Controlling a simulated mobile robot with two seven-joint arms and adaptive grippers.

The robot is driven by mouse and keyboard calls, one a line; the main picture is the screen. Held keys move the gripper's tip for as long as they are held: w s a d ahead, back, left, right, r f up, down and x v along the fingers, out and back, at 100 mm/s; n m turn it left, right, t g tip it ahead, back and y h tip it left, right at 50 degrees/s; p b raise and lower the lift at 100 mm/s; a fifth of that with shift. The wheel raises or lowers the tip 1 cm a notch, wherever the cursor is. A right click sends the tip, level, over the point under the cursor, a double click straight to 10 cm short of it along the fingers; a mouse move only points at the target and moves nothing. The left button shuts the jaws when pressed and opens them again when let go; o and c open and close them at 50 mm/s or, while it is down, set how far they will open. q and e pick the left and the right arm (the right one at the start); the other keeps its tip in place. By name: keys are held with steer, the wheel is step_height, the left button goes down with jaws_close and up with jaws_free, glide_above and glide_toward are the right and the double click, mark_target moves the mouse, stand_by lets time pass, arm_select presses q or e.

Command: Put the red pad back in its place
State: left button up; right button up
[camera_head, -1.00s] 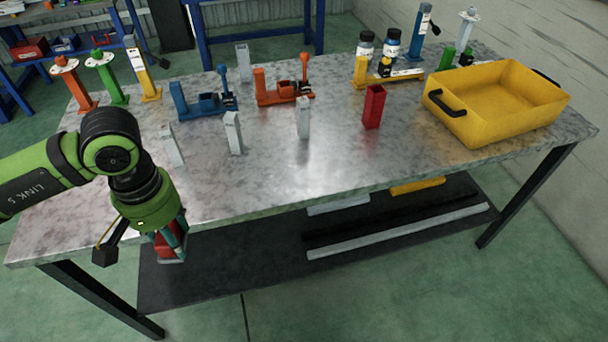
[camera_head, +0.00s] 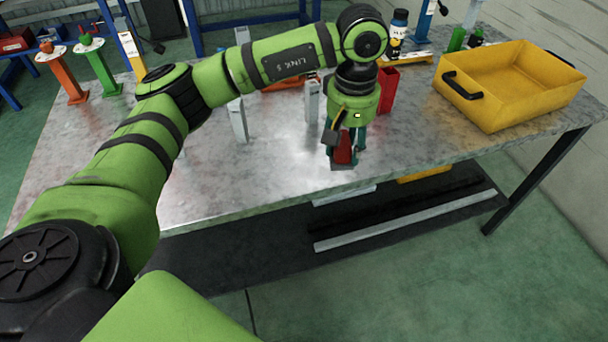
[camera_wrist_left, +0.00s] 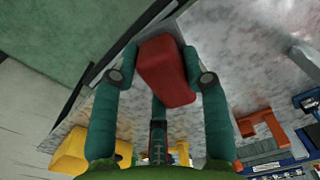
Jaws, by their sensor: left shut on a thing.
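My left gripper (camera_head: 343,146) is shut on the red pad (camera_head: 344,152) and holds it over the front part of the table. In the left wrist view the red pad (camera_wrist_left: 168,70) sits between the teal fingers of my left gripper (camera_wrist_left: 163,76). A red open-topped holder (camera_head: 389,90) stands upright on the table (camera_head: 265,180), behind and to the right of the gripper. My wrist partly covers that holder. The pad is apart from it. My right gripper is not in view.
A yellow bin (camera_head: 505,108) with black handles stands at the right. Grey upright blocks (camera_head: 238,120) stand left of the gripper, with another (camera_head: 312,100) close behind it. My left arm hides much of the table's left half. The table's front middle is clear.

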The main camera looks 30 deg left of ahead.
arm_select(q)
steer(key=shift+w+d+f+n+b, duration=0.15)
steer(key=shift+w+f+n, duration=0.05)
steer(key=shift+w+n, duration=0.25)
steer(key=shift+w+d+f+n+b, duration=0.1)
steer(key=shift+w+f+n+b, duration=0.05)
steer(key=shift+w+n, duration=0.3)
steer(key=shift+n, duration=0.6)
steer(key=a+f+p, duration=0.1)
steer(key=a+f, duration=0.1)
steer(key=a, duration=0.2)
steer(key=a+f+p, duration=0.1)
steer(key=a+f, duration=0.1)
steer(key=a, duration=0.1)
steer(key=a+f+p, duration=0.1)
steer(key=a+f, duration=0.1)
steer(key=a, duration=0.2)
steer(key=shift+s+a+f+p, duration=0.2)
steer(key=shift+s+a+p, duration=0.1)
steer(key=shift+s+p, duration=0.05)
step_height(320, 180, down, 4)
steer(key=shift+a+r+p, duration=0.1)
steer(key=shift+p, duration=0.75)
steer(key=shift+f, duration=0.25)
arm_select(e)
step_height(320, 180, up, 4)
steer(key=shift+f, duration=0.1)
